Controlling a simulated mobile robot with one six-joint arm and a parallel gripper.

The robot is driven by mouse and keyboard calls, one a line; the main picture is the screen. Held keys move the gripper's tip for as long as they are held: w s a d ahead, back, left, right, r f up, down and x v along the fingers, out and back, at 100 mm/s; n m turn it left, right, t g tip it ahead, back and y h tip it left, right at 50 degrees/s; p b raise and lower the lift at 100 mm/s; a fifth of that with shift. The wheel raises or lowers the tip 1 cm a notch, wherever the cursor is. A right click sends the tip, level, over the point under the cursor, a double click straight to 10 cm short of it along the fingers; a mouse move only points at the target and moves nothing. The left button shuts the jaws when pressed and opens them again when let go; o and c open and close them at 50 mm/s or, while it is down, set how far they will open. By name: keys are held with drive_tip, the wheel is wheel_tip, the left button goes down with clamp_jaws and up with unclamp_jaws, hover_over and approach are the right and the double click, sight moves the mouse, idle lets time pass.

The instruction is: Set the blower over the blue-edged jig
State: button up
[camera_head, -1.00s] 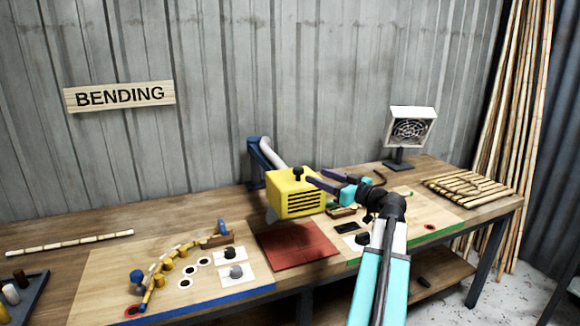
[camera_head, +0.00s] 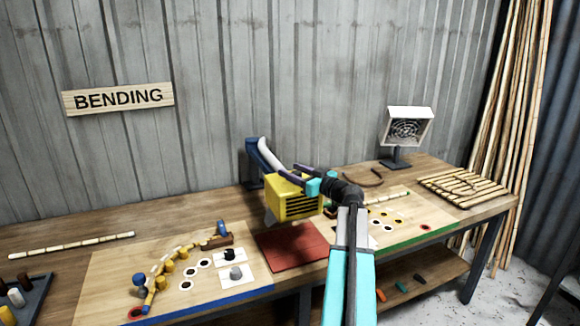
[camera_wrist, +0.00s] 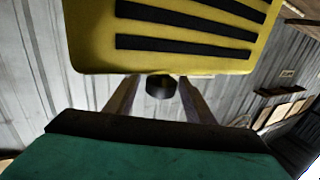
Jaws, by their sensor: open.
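The blower (camera_head: 292,200) is a yellow box with black slots. It hangs from a pale arm on a blue post, above the red pad between the two jigs. The blue-edged jig (camera_head: 110,270) lies to its left, with a curved piece of rattan (camera_head: 165,262) along yellow and blue pegs. My gripper (camera_head: 298,172) is at the top of the blower. In the wrist view, the blower (camera_wrist: 180,35) fills the top, and its black knob (camera_wrist: 160,87) is between my open fingers. I see no clear grip on the knob.
The red pad (camera_head: 290,246) lies under the blower. The green-edged jig (camera_head: 440,228) is to the right, with a slatted rack (camera_head: 465,188) and a white fan (camera_head: 408,127) beyond. A straight rattan piece (camera_head: 72,244) lies at left. A dark tray (camera_head: 40,300) holds pegs.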

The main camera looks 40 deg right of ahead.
drive_tip(key=shift+w, duration=1.1)
